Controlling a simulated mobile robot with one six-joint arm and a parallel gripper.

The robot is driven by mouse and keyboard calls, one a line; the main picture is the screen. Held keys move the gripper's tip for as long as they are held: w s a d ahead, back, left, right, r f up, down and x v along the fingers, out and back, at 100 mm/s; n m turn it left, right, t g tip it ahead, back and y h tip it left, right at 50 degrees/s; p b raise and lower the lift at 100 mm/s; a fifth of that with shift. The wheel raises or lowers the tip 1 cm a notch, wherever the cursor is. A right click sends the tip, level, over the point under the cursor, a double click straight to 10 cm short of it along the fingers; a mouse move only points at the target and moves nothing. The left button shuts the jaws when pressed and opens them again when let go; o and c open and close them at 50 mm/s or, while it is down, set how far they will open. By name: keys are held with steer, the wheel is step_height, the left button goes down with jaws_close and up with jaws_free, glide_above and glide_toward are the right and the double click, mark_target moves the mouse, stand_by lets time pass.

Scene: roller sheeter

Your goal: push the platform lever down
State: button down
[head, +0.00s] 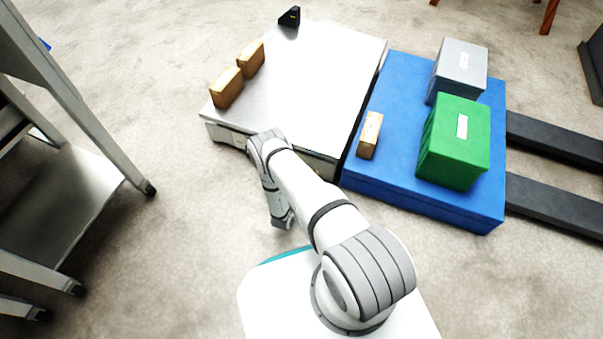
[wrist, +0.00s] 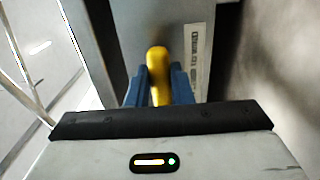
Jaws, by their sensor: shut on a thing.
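The yellow lever (wrist: 157,60) stands in the middle of the wrist view, against a grey panel with a white printed label (wrist: 194,60). The two blue fingers of my gripper (wrist: 159,80) are closed on the lever from both sides. The silver platform (head: 310,75) shows in the head view, low on the floor beyond my arm. I cannot make out the lever or the gripper's fingers in the head view; my arm covers part of the platform's near side.
Two brown boxes (head: 227,88) stand on the platform's left edge, with a small black device (head: 290,16) at its far corner. To the right, a blue pallet (head: 400,80) bears a green box (head: 455,145), a grey box (head: 462,66) and a small brown box (head: 369,135). A metal-legged table (head: 85,185) stands left.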

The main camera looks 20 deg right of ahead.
steer(key=shift+d, duration=0.25)
steer(key=c, duration=1.3)
jaws_free()
steer(key=shift+a+f, duration=0.1)
steer(key=shift+a, duration=0.05)
steer(key=shift+a, duration=0.15)
steer(key=p+v, duration=0.2)
steer(key=v, duration=0.5)
steer(key=shift+s+a+p, duration=0.2)
steer(key=shift+s+p, duration=0.05)
steer(key=shift+p, duration=0.1)
